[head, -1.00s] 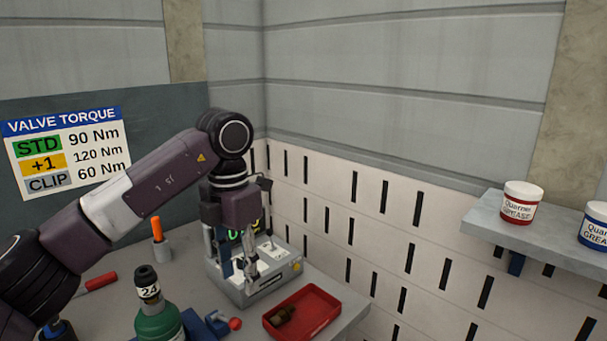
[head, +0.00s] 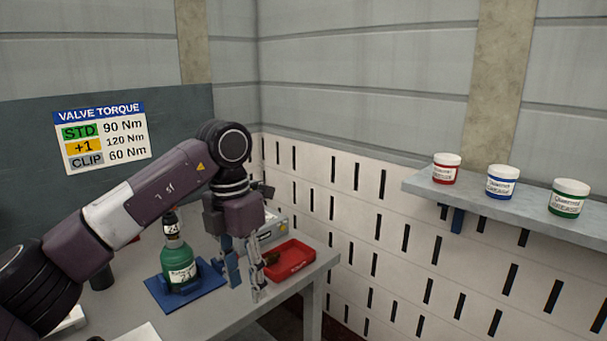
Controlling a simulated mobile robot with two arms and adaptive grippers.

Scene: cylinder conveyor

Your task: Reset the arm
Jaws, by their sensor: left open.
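My left arm comes in from the left across the bench. Its gripper (head: 244,289) points down with its fingers apart and nothing between them. It hangs in front of the bench, to the right of a green cylinder (head: 181,268) and left of a red tray (head: 295,262). The cylinder stands upright on a blue mat (head: 208,291) and has a white label and a numbered dark neck. My gripper and arm partly hide a grey device (head: 272,234) behind them. My right gripper is out of view.
The grey bench (head: 240,314) ends at the right beyond the tray, which holds a small brown item. A wall shelf (head: 420,187) at right carries a red-labelled jar (head: 446,168), a blue one (head: 502,182) and a green one (head: 568,197). A torque sign (head: 102,138) hangs at left.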

